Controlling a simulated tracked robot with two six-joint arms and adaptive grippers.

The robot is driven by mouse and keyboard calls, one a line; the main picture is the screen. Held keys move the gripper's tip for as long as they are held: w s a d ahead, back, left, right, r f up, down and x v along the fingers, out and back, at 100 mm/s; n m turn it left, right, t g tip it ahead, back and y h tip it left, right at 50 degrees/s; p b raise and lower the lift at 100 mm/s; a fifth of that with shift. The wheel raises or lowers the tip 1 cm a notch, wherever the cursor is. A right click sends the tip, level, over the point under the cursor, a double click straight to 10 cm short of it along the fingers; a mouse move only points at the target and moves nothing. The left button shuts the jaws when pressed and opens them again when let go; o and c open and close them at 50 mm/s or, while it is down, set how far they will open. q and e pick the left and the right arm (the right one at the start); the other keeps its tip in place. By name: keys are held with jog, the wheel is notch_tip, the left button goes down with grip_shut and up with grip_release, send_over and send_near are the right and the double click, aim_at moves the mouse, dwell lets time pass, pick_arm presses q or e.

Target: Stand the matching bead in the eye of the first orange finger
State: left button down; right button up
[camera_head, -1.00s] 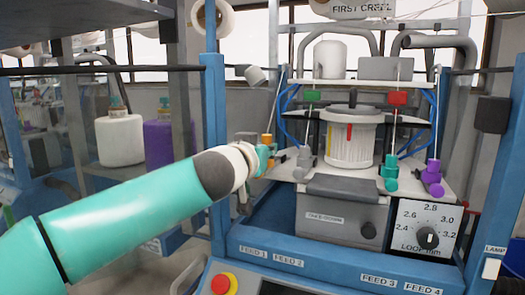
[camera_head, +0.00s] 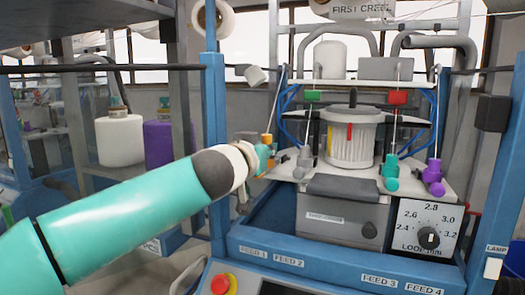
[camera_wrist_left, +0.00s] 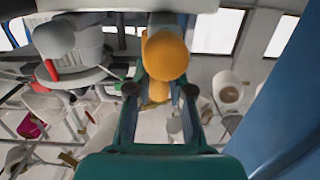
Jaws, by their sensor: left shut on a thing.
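My left gripper (camera_head: 265,157) is at the orange finger (camera_head: 267,138), the leftmost of the coloured fingers on the machine's white plate. Its arm hides much of the contact in the head view. In the left wrist view, the orange finger's round end (camera_wrist_left: 166,55) lies just beyond the jaws. My left gripper (camera_wrist_left: 160,90) is shut on a small yellow-orange piece (camera_wrist_left: 158,91), which looks like the bead. The finger's eye is hidden, and I cannot tell whether the bead touches it. My right gripper is not in view.
A grey finger (camera_head: 304,158) stands close to the right of the gripper. Teal (camera_head: 390,172) and purple (camera_head: 434,178) fingers stand farther right, past the white ribbed cylinder (camera_head: 351,142). A blue post (camera_head: 214,130) rises close to the left of the gripper.

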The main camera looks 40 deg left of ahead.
pick_arm(q)
jog(key=shift+f+b, duration=0.35)
jog(key=shift+b, duration=0.1)
dwell(0.3)
jog(key=c, duration=1)
grip_release()
jog(key=shift+o, duration=0.2)
jog(key=v, duration=1.2)
jog(key=shift+f, duration=0.1)
